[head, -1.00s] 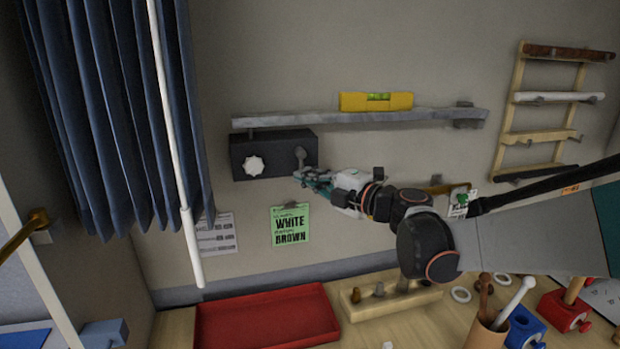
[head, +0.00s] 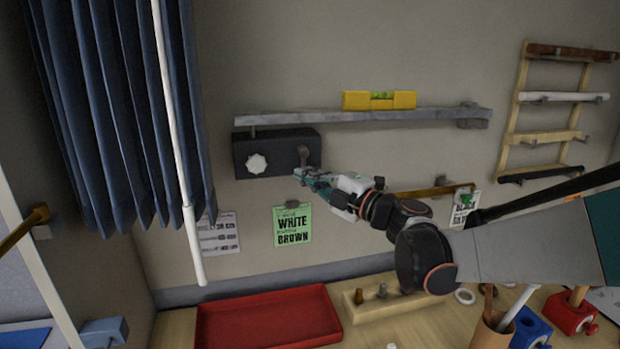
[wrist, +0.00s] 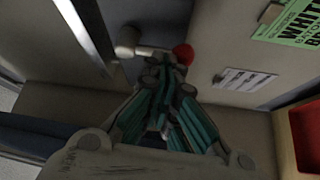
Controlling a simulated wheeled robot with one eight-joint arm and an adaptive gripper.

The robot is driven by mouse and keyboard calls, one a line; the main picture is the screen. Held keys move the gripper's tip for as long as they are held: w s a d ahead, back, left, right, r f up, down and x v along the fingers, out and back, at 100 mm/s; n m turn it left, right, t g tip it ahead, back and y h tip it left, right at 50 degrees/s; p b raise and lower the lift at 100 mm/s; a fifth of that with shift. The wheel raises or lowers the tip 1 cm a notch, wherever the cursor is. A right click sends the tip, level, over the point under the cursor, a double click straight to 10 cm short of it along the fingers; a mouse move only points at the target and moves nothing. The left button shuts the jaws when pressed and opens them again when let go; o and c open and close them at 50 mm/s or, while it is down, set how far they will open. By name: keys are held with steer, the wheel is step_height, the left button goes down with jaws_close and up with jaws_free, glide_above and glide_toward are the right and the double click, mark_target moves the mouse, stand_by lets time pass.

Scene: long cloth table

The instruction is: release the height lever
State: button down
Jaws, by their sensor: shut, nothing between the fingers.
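The height lever (head: 303,156) is a small grey handle on the right part of the dark box (head: 280,152), under the wall shelf. In the wrist view the lever (wrist: 152,50) runs from a pale round hub to a red ball end (wrist: 183,54). My gripper (head: 302,173) is shut and empty, just below the lever. In the wrist view my closed fingertips (wrist: 165,63) are close beside the lever near its red end. I cannot tell whether they touch it. The red end does not show clearly in the head view.
A grey shelf (head: 370,117) carries a yellow spirit level (head: 379,100) above the box. A white knob (head: 257,164) sits on the box's left. Blue curtains (head: 110,110) and a white rod (head: 178,150) hang at left. A red tray (head: 265,318) lies below.

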steer(key=shift+a+f, duration=0.1)
steer(key=shift+s+a+r+m+t+h+b, duration=0.1)
steer(key=shift+a+r+m+t+h+b, duration=0.4)
steer(key=shift+m+t, duration=1.3)
steer(key=shift+s+a+r+m+t+h+b, duration=0.2)
steer(key=shift+a+m+t+b, duration=0.55)
steer(key=shift+m, duration=2.05)
steer(key=shift+s+a+r+m+t+h+b, duration=0.15)
steer(key=shift+a+m+t+h+b, duration=0.25)
steer(key=shift+m+t+b, duration=1.3)
steer(key=shift+a+r+m+g+p, duration=0.3)
steer(key=shift+r+m+p, duration=0.3)
steer(key=shift+p, duration=0.55)
steer(key=v, duration=1.4)
steer(key=shift+a+f+b, duration=0.15)
steer(key=shift+a+b, duration=0.15)
steer(key=shift+b, duration=0.15)
